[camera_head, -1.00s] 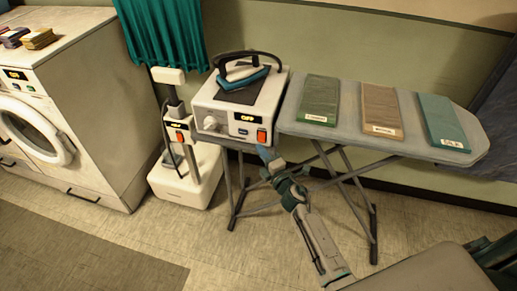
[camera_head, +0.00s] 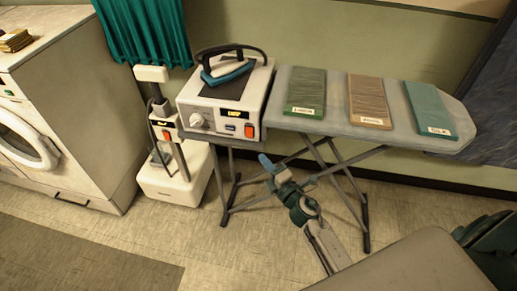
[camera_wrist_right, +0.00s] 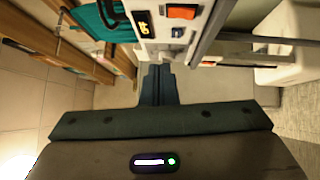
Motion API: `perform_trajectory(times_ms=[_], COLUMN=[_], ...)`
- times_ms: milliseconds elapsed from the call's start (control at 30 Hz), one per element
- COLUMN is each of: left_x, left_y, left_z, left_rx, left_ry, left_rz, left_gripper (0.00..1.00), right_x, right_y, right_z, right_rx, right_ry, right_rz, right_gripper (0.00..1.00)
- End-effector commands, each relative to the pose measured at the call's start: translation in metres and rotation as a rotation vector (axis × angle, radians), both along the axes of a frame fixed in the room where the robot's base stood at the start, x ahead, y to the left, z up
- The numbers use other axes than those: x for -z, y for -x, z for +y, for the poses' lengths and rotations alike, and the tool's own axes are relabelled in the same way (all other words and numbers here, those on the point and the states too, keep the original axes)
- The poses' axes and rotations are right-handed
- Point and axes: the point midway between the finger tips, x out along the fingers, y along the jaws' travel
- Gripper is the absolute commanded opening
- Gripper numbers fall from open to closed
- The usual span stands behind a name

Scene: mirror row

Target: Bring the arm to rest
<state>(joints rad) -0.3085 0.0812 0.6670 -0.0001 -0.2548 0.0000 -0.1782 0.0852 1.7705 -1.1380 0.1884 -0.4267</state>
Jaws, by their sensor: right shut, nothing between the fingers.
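My right arm reaches up from the bottom of the head view, its links grey and teal. My right gripper (camera_head: 266,162) is shut and empty, in front of and below the ironing station (camera_head: 222,105), apart from it. In the right wrist view the dark fingers (camera_wrist_right: 157,72) are together, with the station's front panel and orange switch (camera_wrist_right: 182,12) beyond them. The switch also shows in the head view (camera_head: 249,130). A blue and black iron (camera_head: 228,70) rests on top of the station. My left gripper is not in view.
An ironing board (camera_head: 390,135) holds green, brown and teal folded cloths. Its crossed legs (camera_head: 335,170) stand close to my arm. A white steamer stand (camera_head: 170,180) and a washing machine (camera_head: 60,130) are at left. The floor (camera_head: 120,225) at front left is clear.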

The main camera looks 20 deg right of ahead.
Motion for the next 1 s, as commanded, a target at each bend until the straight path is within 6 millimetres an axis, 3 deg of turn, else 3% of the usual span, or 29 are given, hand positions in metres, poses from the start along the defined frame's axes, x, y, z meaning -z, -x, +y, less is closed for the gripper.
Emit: perform_trajectory(times_ms=[233,367,467,600,667,800,867,1000], left_x=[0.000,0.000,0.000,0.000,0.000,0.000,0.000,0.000], left_y=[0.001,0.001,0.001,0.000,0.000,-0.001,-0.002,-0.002], left_z=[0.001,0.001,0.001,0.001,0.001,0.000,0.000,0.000], left_rx=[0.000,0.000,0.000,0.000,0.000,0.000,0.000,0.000], left_ry=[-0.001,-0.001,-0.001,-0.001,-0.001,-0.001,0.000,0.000], left_rz=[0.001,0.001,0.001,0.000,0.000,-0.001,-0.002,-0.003], left_gripper=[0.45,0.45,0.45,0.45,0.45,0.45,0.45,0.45], right_x=[0.007,0.051,0.115,0.215,0.255,0.341,0.374,0.440], right_y=[0.000,0.005,0.018,0.056,0.078,0.142,0.174,0.260], right_z=[-0.001,-0.010,-0.023,-0.042,-0.049,-0.063,-0.068,-0.075], right_rx=[0.004,0.036,0.098,0.228,0.292,0.463,0.545,0.756], right_ry=[-0.013,-0.109,-0.245,-0.460,-0.545,-0.728,-0.799,-0.954], right_rz=[0.014,0.112,0.252,0.471,0.559,0.752,0.829,0.995], right_gripper=[0.00,0.00,0.00,0.00,0.00,0.00,0.00,0.00])
